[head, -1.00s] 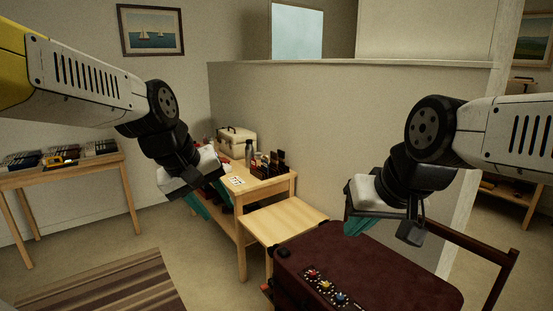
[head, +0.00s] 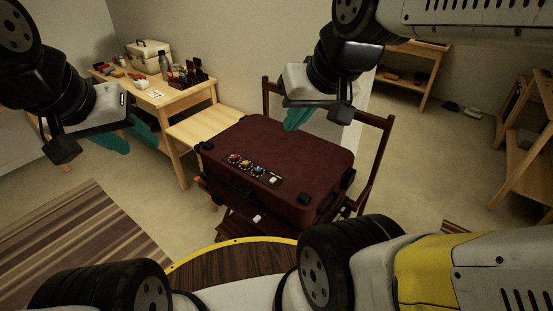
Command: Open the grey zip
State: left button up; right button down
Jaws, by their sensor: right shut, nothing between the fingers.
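The maroon suitcase (head: 290,150) lies closed and flat on a dark wooden rack in the middle of the head view. A small pale tab (head: 257,218) shows on its near side; I cannot tell whether it is the grey zip's pull. The zip line is too small and dark to make out. My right gripper (head: 296,118), with teal fingers, is shut and empty, in the air over the suitcase's far part. My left gripper (head: 130,140) hangs well left of the suitcase, its teal fingers apart and empty.
A panel with red, yellow and blue knobs (head: 247,165) is on the suitcase top. The rack's raised back frame (head: 383,165) stands behind and right of it. A low wooden table (head: 205,125) and a cluttered desk (head: 185,98) stand behind left. A striped rug (head: 75,245) lies left.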

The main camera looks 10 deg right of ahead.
aim_at(257, 219)
jog(key=k+l+z, duration=0.2)
jog(key=k+l, duration=0.3)
jog(key=k, duration=0.15)
jog(key=i+j, duration=0.8)
jog(key=j, duration=0.25)
jog(key=i+j, duration=0.4)
jog(key=k+l, duration=0.6)
jog(key=l, duration=0.15)
jog(key=k+l, duration=0.6)
jog(key=l, duration=0.15)
